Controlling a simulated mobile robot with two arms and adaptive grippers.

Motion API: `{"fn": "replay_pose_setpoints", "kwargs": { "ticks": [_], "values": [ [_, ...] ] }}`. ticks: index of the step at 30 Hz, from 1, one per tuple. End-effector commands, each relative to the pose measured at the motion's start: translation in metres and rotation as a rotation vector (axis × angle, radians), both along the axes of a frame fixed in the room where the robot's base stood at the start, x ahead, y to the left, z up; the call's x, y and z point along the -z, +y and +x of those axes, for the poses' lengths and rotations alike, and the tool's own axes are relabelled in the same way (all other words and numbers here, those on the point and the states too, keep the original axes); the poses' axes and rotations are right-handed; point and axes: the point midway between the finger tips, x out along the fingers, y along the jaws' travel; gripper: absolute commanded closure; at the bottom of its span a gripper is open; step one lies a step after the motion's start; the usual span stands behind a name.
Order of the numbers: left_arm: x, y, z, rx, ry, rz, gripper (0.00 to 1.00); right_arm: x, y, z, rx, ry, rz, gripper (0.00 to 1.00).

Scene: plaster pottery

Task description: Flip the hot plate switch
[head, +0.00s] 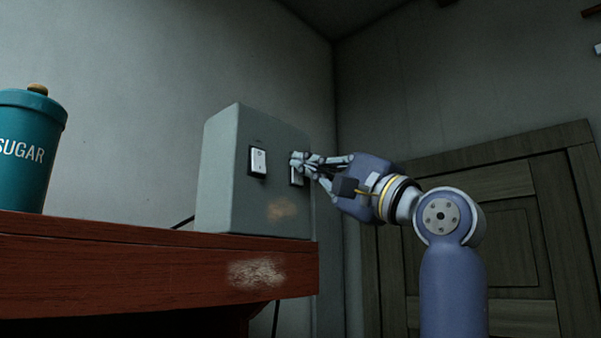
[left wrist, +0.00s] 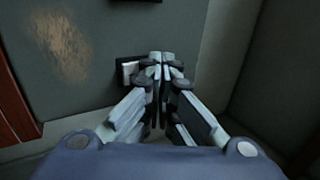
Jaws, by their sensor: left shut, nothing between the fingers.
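A grey box (head: 228,170) stands on the red wooden shelf with two light rocker switches on its front face. The left switch (head: 258,161) is in full view in a dark frame. The right switch (head: 296,178) is partly hidden behind my left gripper (head: 300,162). The gripper's fingers are closed together, empty, with the tips at or very near the right switch; I cannot tell if they touch. In the left wrist view the shut fingertips (left wrist: 161,58) overlap one side of a white switch (left wrist: 130,71). My right gripper is not in view.
A teal sugar canister (head: 28,150) stands at the left on the red wooden shelf (head: 150,272). A dark cable runs behind the box. A grey wall is behind, and a wooden door (head: 510,230) is at the right behind my arm.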

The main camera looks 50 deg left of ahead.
Motion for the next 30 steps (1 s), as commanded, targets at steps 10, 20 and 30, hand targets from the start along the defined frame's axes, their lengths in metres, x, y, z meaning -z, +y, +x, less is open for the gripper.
{"fn": "replay_pose_setpoints", "kwargs": {
  "ticks": [10,20,30],
  "values": [
    [0.000,-0.014,0.002,0.002,0.001,-0.001,1.00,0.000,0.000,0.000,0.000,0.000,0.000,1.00],
    [0.000,-0.041,0.005,0.000,0.001,-0.001,1.00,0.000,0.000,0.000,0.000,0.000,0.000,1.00],
    [0.000,-0.066,0.008,0.001,0.000,-0.001,1.00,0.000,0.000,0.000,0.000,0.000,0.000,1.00]
  ]
}}
